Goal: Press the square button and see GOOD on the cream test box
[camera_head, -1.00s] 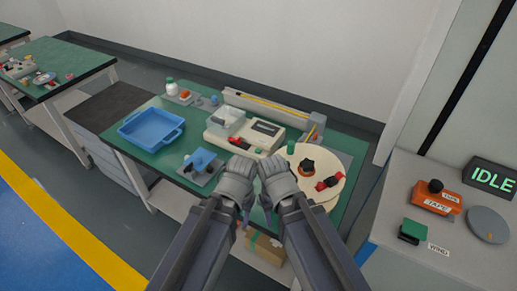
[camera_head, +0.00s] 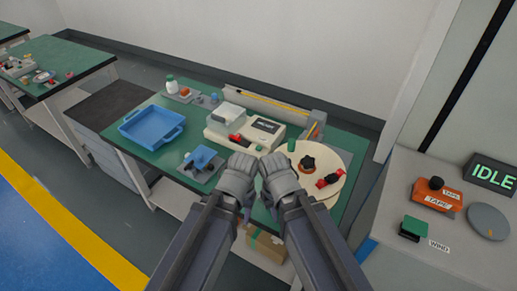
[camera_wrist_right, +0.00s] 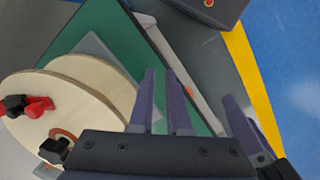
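The cream test box (camera_head: 250,138) stands on the green bench in the head view, beyond my two grippers. It has a pale cover (camera_head: 229,111) at its left, a red part (camera_head: 237,138) at the front and a dark display (camera_head: 266,126). No GOOD is readable on it. I cannot make out the square button. My left gripper (camera_head: 243,158) and right gripper (camera_head: 270,158) are side by side in front of the box; the left one's fingers are hidden.
A round wooden reel (camera_head: 328,160) with black and red parts lies right of the box. A blue tray (camera_head: 127,130) and a blue fixture (camera_head: 203,157) are to the left. A long rail (camera_head: 270,105) runs behind. At far right are TAPE and WIND stations and an IDLE sign (camera_head: 492,175).

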